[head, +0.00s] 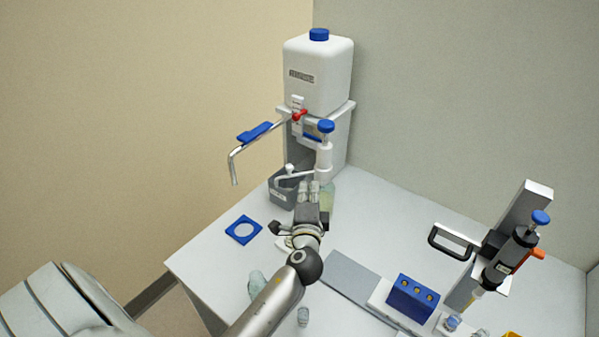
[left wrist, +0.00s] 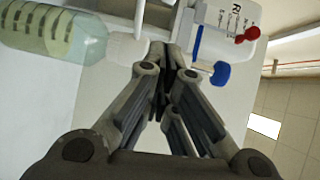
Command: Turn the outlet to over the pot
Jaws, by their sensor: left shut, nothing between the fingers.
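A bent metal outlet pipe (head: 234,162) with a blue lever (head: 255,132) reaches left from the white tank (head: 318,75); its open end points down over the left side of the table. A white dispenser (head: 324,158) with a blue knob has a thin white spout reaching left above a grey box (head: 284,192). I cannot tell for sure which vessel is the pot. My left gripper (head: 309,187) is shut and empty, just in front of the dispenser and right of the grey box. In the left wrist view, its fingers (left wrist: 178,72) meet beside the white dispenser body (left wrist: 124,48). My right gripper is out of view.
A blue square with a round hole (head: 232,233) lies on the table at left. A blue rack (head: 410,299) and a stand-mounted device (head: 507,257) are at right. A wall closes the back.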

